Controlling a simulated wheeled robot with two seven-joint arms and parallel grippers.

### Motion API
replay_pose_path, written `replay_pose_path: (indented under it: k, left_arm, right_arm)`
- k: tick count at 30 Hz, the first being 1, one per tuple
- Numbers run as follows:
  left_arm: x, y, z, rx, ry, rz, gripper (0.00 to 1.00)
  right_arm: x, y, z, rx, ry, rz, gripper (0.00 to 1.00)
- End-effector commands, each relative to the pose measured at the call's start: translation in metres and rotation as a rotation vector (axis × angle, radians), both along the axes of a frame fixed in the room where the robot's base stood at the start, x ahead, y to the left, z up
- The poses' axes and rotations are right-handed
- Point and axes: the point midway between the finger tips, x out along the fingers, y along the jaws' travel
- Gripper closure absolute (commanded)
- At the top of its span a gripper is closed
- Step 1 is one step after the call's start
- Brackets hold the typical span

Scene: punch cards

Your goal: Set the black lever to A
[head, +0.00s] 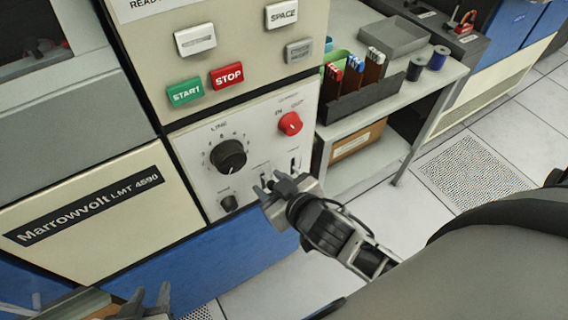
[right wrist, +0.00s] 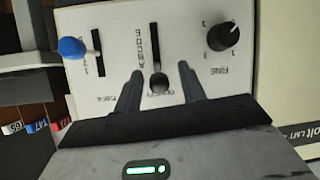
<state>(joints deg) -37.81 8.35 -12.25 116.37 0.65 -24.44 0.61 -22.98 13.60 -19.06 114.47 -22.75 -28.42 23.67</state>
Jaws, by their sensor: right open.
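The black lever (right wrist: 158,83) shows in the right wrist view, with its knob at the lower end of a straight slot and a column of small letters beside the slot. I cannot clearly read which letter it is at. My right gripper (right wrist: 160,85) is open, with one finger on each side of the knob; whether they touch it I cannot tell. In the head view my right gripper (head: 268,186) is at the lower part of the white control panel (head: 190,150) and hides the lever's knob. My left gripper (head: 148,302) is low at the bottom edge, away from the panel, and looks open.
A blue-knobbed lever (right wrist: 72,47) and a small black dial (right wrist: 223,34) flank the black lever. A large black dial (head: 228,155), a red knob (head: 290,123) and green (head: 185,92) and red (head: 227,76) buttons are above. A shelf (head: 420,85) stands right.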

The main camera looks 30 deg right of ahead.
Motion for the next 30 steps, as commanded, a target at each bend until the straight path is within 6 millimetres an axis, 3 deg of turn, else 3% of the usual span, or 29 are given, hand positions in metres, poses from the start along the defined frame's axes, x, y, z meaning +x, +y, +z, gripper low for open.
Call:
replay_pose_path:
  k: [5, 18, 24, 30]
  left_arm:
    - [0.000, 0.000, 0.001, 0.000, 0.000, 0.000, 0.64]
    - [0.000, 0.000, -0.002, 0.000, 0.001, 0.000, 0.64]
    - [0.000, 0.000, -0.002, -0.001, 0.000, 0.000, 0.64]
    - [0.000, -0.001, -0.001, -0.002, -0.001, -0.001, 0.64]
  right_arm:
    - [-0.023, -0.004, 0.011, -0.001, 0.003, 0.000, 0.59]
    - [-0.112, -0.016, 0.055, 0.002, 0.004, -0.001, 0.59]
    - [-0.132, -0.020, 0.067, 0.001, 0.001, -0.001, 0.59]
    - [-0.138, -0.021, 0.071, 0.001, -0.001, 0.001, 0.59]
